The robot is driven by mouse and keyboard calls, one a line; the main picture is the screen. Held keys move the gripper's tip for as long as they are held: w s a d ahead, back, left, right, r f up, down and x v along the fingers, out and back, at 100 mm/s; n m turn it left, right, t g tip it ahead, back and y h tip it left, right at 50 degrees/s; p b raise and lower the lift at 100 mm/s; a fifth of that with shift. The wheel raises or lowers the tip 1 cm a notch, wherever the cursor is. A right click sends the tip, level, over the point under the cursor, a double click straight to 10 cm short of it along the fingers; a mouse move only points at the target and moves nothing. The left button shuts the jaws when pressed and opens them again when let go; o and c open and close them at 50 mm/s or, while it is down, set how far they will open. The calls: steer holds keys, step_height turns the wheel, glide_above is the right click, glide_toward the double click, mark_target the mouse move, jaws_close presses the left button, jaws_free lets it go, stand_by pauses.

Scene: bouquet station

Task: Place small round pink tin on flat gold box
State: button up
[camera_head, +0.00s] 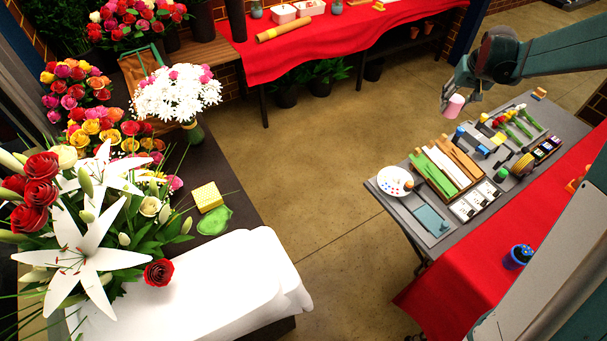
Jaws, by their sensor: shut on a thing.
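The small round pink tin (454,107) is in my gripper (455,97) at the upper right. My gripper is shut on it and holds it in the air, near the far left end of the grey work table. The flat gold box (207,196) lies on the dark table at the left, far from my gripper. Its yellow-gold top is bare and in clear view.
A green crumpled piece (215,221) lies just in front of the gold box. White lilies (85,250), a white bouquet (175,93) and a white roll (220,285) surround it. The grey table (400,212) holds trays and tools. Open floor separates the tables.

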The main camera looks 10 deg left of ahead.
steer(key=s+a+n+y+p, duration=0.1)
steer(key=s+a+n, duration=0.25)
steer(key=a, duration=1.15)
steer(key=s+a+n+g+y+p, duration=0.15)
steer(key=s+a, duration=0.35)
steer(key=a, duration=1.1)
steer(key=s+a+n+y, duration=0.1)
steer(key=s+a+n, duration=0.35)
steer(key=a, duration=1.05)
steer(key=s+a+n+g+p, duration=0.2)
steer(key=s+a+n, duration=0.6)
steer(key=s+a, duration=2.1)
steer(key=s+f+y, duration=0.1)
steer(key=s, duration=0.3)
steer(key=shift+s+a+g+p, duration=0.15)
steer(key=shift+a+g+p, duration=0.05)
steer(key=shift+g+p, duration=0.2)
glide_toward(200, 194)
steer(key=shift+a+r, duration=0.25)
steer(key=shift+a, duration=0.6)
steer(key=shift+f, duration=2.1)
